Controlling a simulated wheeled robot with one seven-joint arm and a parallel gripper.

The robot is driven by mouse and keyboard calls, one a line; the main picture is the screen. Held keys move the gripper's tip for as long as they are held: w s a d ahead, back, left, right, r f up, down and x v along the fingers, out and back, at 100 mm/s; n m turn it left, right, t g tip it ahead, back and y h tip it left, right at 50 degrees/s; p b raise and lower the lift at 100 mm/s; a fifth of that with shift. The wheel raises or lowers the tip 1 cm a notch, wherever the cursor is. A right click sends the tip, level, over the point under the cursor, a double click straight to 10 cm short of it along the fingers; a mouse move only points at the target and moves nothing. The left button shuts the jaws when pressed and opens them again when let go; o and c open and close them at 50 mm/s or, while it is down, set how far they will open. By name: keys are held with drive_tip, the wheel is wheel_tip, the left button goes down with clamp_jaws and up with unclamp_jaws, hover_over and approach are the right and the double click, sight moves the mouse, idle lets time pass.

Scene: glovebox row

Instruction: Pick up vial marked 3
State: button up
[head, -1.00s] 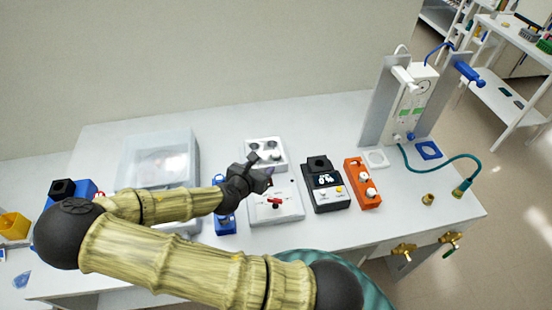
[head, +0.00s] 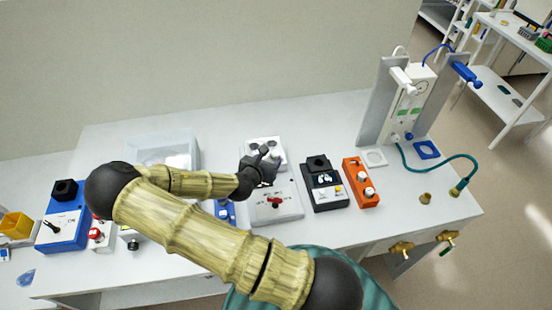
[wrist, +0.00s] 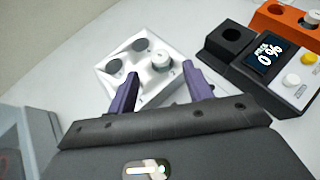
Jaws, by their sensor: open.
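A white block (wrist: 143,84) with round wells shows in the wrist view, and in the head view its top (head: 259,143) shows behind my gripper. In the head view my gripper (head: 267,157) hides the block's front part. I cannot tell how far above the block it is.
A clear bin (head: 165,150) is at the left. The table behind the block is bare.

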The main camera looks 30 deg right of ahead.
sight(274, 156)
drive_tip(key=p+x, duration=0.2)
drive_tip(key=x, duration=0.2)
drive_tip(key=shift+w+d+f, duration=0.2)
drive_tip(key=shift+d+f, duration=0.1)
drive_tip(key=shift+f, duration=0.05)
drive_tip(key=shift+c, duration=0.4)
drive_tip(key=c, duration=1)
